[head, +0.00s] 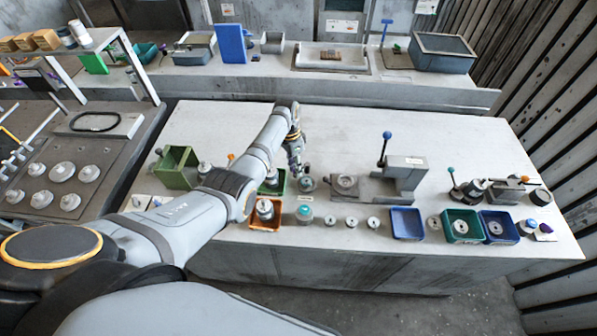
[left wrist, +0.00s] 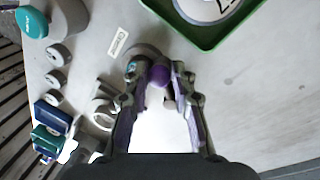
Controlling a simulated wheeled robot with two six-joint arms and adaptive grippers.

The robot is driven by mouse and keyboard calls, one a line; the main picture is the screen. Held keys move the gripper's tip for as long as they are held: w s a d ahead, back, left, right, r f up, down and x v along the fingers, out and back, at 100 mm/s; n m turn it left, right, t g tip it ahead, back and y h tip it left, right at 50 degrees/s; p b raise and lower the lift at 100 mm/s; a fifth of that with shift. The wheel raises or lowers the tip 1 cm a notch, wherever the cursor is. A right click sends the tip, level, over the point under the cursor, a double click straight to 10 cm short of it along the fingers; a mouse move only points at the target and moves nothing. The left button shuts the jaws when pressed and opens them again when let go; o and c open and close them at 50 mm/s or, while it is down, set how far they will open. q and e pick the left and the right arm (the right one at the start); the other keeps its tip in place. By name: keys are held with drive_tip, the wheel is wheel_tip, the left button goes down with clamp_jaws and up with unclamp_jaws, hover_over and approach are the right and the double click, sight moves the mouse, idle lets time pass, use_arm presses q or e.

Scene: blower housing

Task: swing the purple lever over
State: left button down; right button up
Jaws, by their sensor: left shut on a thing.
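The purple lever's round knob (left wrist: 159,77) shows in the left wrist view between the tips of my left gripper (left wrist: 160,84). The fingers close on the knob from both sides. Below it the lever's stem is hidden, and a round grey base (left wrist: 146,52) shows just beyond. In the head view my left gripper (head: 296,165) points down over the table, right above a small round grey fixture (head: 306,184). The purple knob cannot be made out there. My right gripper is not in view.
A green tray (head: 283,184) and an orange tray (head: 252,222) lie close by the gripper. To the right stands a grey block fixture (head: 404,172) with a blue-knobbed lever (head: 386,137). A blue tray (head: 407,222) lies in front of it. The table's back strip is clear.

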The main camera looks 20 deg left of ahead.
use_arm(q)
drive_tip(key=shift+w+a+f+m+b, duration=0.15)
drive_tip(key=shift+w+a+m+b, duration=0.25)
drive_tip(key=shift+m+b, duration=0.4)
drive_tip(key=m+b, duration=0.1)
drive_tip(key=w+a+m+b, duration=0.1)
drive_tip(key=m, duration=0.1)
drive_tip(key=m+y+b, duration=0.1)
drive_tip(key=b, duration=0.1)
drive_tip(key=shift+w+a+m+g, duration=0.15)
drive_tip(key=shift+w+m+g, duration=0.15)
drive_tip(key=m+b, duration=0.1)
drive_tip(key=w+m+b, duration=0.1)
drive_tip(key=m+b, duration=0.1)
drive_tip(key=shift+w+a+y, duration=0.2)
drive_tip(key=shift+a+y, duration=0.1)
drive_tip(key=shift+r, duration=0.2)
drive_tip(key=c, duration=1.1)
unclamp_jaws()
drive_tip(key=shift+c, duration=0.2)
